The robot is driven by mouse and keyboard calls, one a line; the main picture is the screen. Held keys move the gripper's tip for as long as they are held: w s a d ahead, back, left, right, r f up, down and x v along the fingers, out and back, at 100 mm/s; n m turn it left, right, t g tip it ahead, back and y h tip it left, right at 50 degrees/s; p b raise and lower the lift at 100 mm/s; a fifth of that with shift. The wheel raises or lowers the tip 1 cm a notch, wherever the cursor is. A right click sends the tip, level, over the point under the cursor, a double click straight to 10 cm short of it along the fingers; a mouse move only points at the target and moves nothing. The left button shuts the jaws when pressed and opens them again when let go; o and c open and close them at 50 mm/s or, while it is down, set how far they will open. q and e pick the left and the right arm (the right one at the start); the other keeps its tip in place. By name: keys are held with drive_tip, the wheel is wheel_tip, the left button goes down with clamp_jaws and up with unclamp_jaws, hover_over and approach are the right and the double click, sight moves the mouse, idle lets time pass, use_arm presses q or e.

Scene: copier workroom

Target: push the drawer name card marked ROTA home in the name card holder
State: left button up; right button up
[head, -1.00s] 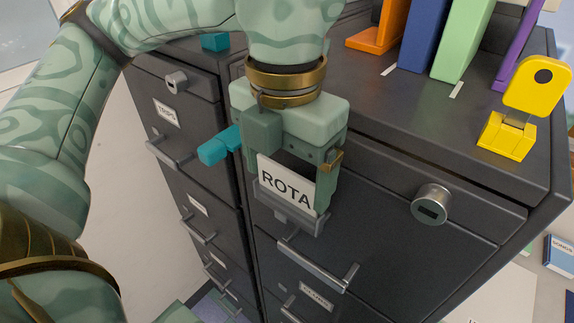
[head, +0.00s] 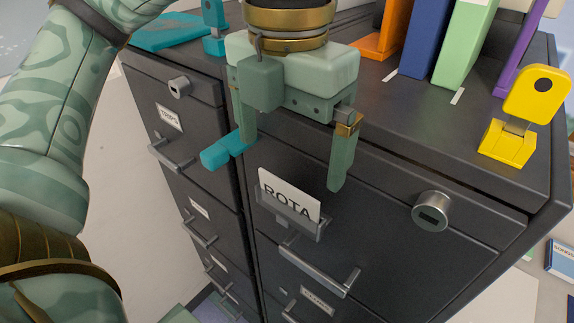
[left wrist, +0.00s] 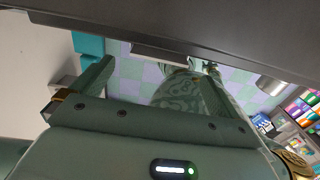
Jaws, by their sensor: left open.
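The white ROTA name card (head: 288,194) sits in the grey name card holder (head: 292,222) on the front of the right-hand cabinet's top drawer. Its lower edge is inside the holder, and the holder's lip hides the bottoms of the letters. Its upper part stands clear above the holder, slightly slanted in the picture. My left gripper (head: 292,164) is open and empty above the card, its fingers apart and pointing down. In the left wrist view my left gripper (left wrist: 157,72) also shows spread fingers with nothing between them. My right gripper is not in view.
A drawer handle (head: 318,268) juts out below the holder, and a round lock (head: 432,211) sits to the right. A teal object (head: 227,149) sticks out left of the gripper. Binders (head: 428,42) and a yellow clip-like object (head: 520,115) stand on top.

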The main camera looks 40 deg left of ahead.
sight(288, 184)
use_arm(q)
wheel_tip(288, 184, up, 10)
drive_tip(key=p, duration=0.2)
drive_tip(key=shift+r, duration=0.2)
